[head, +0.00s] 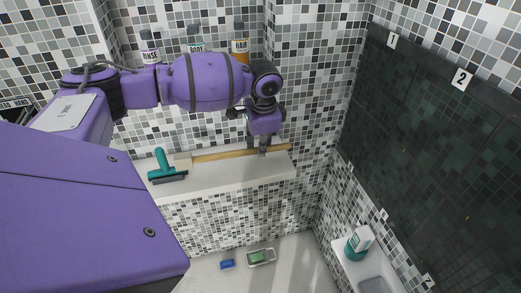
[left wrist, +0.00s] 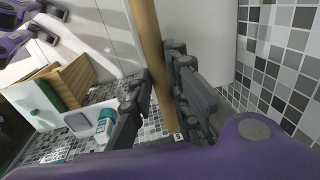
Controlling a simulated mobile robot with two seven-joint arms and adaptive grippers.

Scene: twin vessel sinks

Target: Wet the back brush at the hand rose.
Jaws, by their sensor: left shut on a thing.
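The back brush has a long pale wooden handle (head: 222,155) that runs left to right along the white ledge (head: 225,180). A pale block at its left end, beside the teal squeegee, looks like its head (head: 182,161). My left gripper (head: 263,151) comes down from above and is shut on the handle near its right end. In the left wrist view the handle (left wrist: 150,42) passes between the dark fingers (left wrist: 160,98). I cannot tell whether the brush rests on the ledge or is just above it. I cannot make out the hand rose.
A teal squeegee (head: 163,168) lies at the ledge's left end. RINSE (head: 149,50), BODY (head: 195,45) and HAIR (head: 240,48) bottles stand behind my arm. A soap dish (head: 261,257) and blue block (head: 227,264) lie below. A teal bottle (head: 357,244) stands right. Dark panels (head: 435,130) flank the right.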

